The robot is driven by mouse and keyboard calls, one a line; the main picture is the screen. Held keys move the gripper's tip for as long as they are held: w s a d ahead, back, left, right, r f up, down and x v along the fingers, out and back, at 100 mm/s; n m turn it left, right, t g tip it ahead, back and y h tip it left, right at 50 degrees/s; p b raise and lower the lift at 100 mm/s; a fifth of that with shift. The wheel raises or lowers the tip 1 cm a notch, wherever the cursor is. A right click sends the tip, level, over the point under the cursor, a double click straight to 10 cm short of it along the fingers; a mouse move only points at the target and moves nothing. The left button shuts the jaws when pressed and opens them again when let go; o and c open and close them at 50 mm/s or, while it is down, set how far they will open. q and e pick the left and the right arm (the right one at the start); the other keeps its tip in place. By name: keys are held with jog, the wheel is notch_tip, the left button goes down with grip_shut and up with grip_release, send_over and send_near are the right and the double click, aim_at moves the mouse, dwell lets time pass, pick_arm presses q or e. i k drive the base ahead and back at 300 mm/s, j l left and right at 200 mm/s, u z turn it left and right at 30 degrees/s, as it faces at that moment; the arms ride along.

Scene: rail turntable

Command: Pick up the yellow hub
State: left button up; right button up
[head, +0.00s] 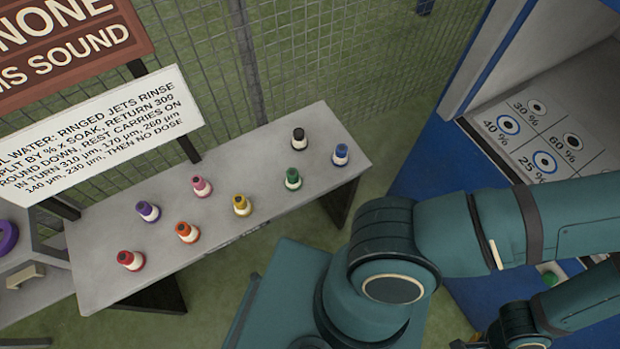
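The yellow hub (242,205) stands upright on a grey table (260,163), near the middle of its length. Neither of my grippers can be made out in the head view. A teal arm of mine crosses the right side, apart from the hub, and its gripper end is not seen.
Other hubs stand around it: pink (201,187), orange (187,232), purple (149,211), red (130,260), green (293,179), black (298,139) and blue (341,155). A wire fence (290,60) and a white sign (100,135) stand behind. A marked panel (550,130) is at right.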

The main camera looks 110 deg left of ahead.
aim_at(243, 207)
jog(key=i+l+u, duration=0.45)
jog(key=k+u, duration=0.1)
jog(key=u, duration=3.15)
jog(key=i+j+u, duration=0.15)
jog(key=u, duration=0.35)
jog(key=i+u, duration=0.3)
jog(key=u, duration=0.15)
